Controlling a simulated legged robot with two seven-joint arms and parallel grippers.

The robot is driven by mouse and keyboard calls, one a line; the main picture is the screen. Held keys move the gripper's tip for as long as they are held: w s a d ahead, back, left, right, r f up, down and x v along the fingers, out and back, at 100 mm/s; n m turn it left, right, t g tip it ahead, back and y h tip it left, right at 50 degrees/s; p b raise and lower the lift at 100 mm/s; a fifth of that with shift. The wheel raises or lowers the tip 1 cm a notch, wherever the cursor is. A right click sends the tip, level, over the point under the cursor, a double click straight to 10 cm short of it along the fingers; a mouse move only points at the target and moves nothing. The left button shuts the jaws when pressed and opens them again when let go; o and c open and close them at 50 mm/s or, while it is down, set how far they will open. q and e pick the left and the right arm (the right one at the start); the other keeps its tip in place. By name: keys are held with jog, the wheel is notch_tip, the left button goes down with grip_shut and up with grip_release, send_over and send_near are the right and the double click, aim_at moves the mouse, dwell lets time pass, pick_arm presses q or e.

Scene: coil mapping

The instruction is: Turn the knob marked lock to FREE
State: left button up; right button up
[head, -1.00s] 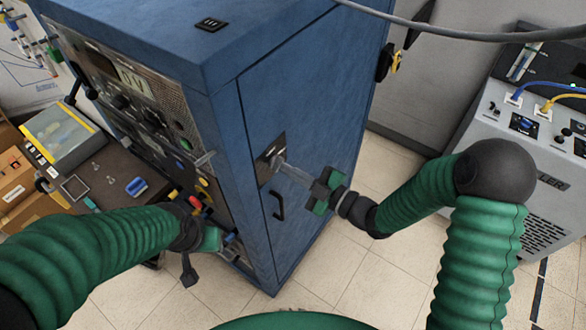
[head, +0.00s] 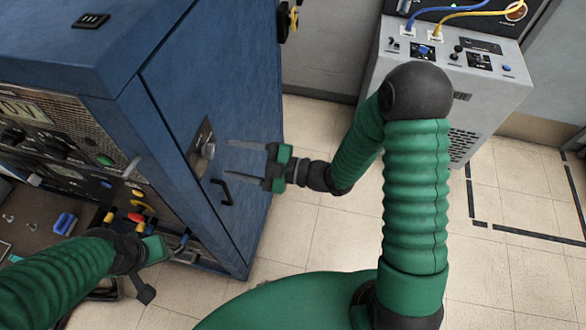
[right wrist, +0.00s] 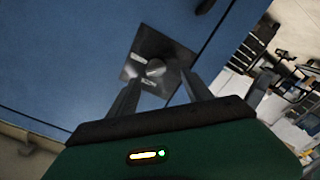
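The knob (head: 208,150) is a grey round knob on a dark plate (head: 199,137) on the side door of the blue cabinet. In the right wrist view the knob (right wrist: 155,68) sits between two small pale labels, too blurred to read. My right gripper (head: 221,161) is open and empty, its two fingers spread and pointing at the plate, with a small gap before the knob. In the right wrist view its fingers (right wrist: 162,78) flank the knob from below. My left gripper (head: 152,250) is at the cabinet's front panel; its fingers cannot be made out.
The blue cabinet (head: 215,75) has a black door handle (head: 222,192) just below the plate. Its front panel carries knobs, connectors and a grey lever (head: 132,166). A grey machine (head: 500,85) with blue and yellow cables stands at the back right. The floor (head: 310,235) between is clear.

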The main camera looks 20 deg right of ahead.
pick_arm(q)
jog(key=shift+d+f+b, duration=0.2)
jog(key=shift+d+b, duration=0.1)
jog(key=shift+d, duration=0.25)
pick_arm(e)
jog(key=v, duration=1.4)
jog(key=shift+d+f, duration=0.2)
jog(key=shift+d, duration=0.25)
pick_arm(q)
jog(key=shift+a+f, duration=0.1)
jog(key=shift+a, duration=0.25)
pick_arm(e)
jog(key=shift+a, duration=0.35)
jog(key=shift+d, duration=0.1)
